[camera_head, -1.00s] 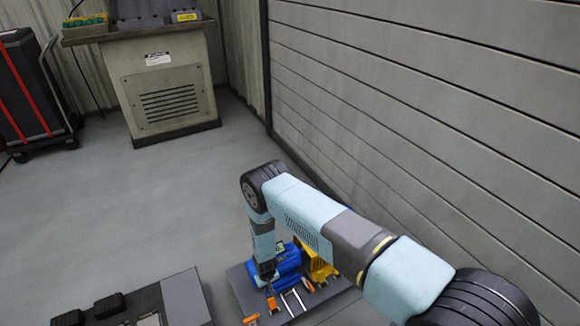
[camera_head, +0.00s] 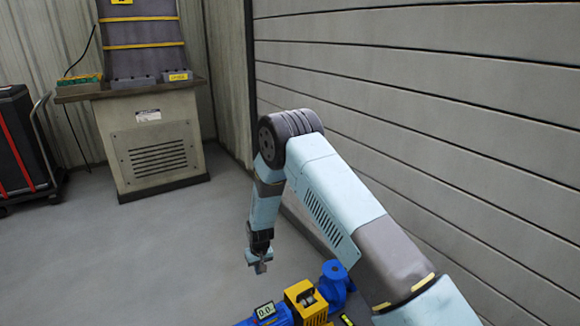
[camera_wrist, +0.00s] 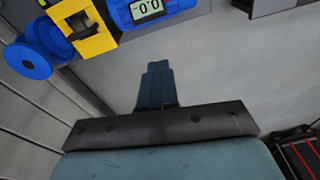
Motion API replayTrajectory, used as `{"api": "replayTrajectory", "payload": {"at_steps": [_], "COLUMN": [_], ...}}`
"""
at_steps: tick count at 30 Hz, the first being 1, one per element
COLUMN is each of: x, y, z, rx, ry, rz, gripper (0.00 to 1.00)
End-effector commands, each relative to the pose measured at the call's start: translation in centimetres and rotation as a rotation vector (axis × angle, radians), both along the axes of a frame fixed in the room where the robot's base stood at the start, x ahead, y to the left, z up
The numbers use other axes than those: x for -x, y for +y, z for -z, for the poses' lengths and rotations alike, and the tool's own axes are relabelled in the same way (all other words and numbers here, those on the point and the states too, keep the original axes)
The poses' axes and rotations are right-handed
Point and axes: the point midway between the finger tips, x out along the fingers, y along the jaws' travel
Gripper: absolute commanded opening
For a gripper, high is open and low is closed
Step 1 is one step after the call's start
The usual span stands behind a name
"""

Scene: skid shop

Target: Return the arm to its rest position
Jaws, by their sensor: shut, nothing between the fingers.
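My arm is bent at the elbow in the head view, with its forearm hanging down. My gripper (camera_head: 258,262) points toward the floor, above and left of the blue and yellow equipment. It is shut and empty. In the wrist view my gripper's dark closed fingers (camera_wrist: 156,85) show over bare grey floor, touching nothing.
A blue pump (camera_head: 335,282), a yellow guard (camera_head: 305,300) and a digital display (camera_head: 265,310) sit low in the head view. A console (camera_head: 155,150) stands at the back, a black case (camera_head: 22,145) at left. A grey plank wall (camera_head: 430,110) runs along the right.

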Motion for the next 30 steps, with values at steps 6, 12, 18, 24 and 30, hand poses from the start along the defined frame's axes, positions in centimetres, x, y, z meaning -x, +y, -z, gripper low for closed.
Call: {"api": "replayTrajectory", "payload": {"at_steps": [6,12,18,24,30], "x": [-2.0,-2.5,-2.2,-0.9,1.3], "y": [-2.5,-5.3,-8.4,-11.9,-15.3], "z": [-9.2,-16.9,-24.1,-30.9,-37.0], "rx": [-0.022,-0.036,-0.049,-0.058,-0.065], "ry": [-0.031,-0.056,-0.083,-0.11,-0.139], "rz": [0.035,0.067,0.096,0.128,0.158], "gripper": [0.0,0.0,0.0,0.0,0.0]}}
